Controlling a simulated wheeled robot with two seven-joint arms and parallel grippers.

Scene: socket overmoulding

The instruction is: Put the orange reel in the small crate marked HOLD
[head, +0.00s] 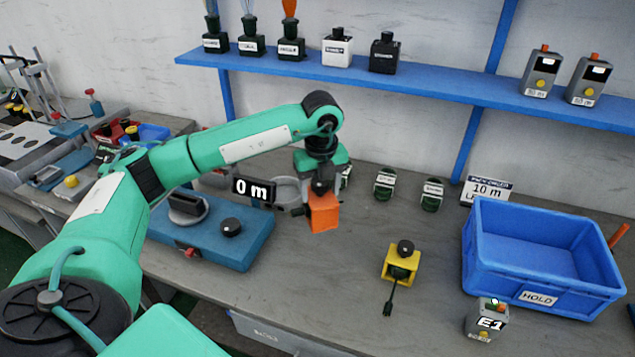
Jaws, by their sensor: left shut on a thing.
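The orange reel (323,214) is a small orange block in the middle of the head view, under my left gripper (320,188). The gripper points down and is shut on the reel's top; its fingers hide that part. I cannot tell whether the reel touches the grey bench. The small blue crate marked HOLD (543,298) stands on the bench at the right, with its label on the front wall. The crate's visible inside is empty. My right gripper is not in view.
A yellow reel (399,266) with a black knob and cord stands between the orange reel and the crate. A grey E1 device (487,320) stands before the crate. A blue machine (215,238) with a "0 m" display sits left. A blue shelf (430,83) runs above.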

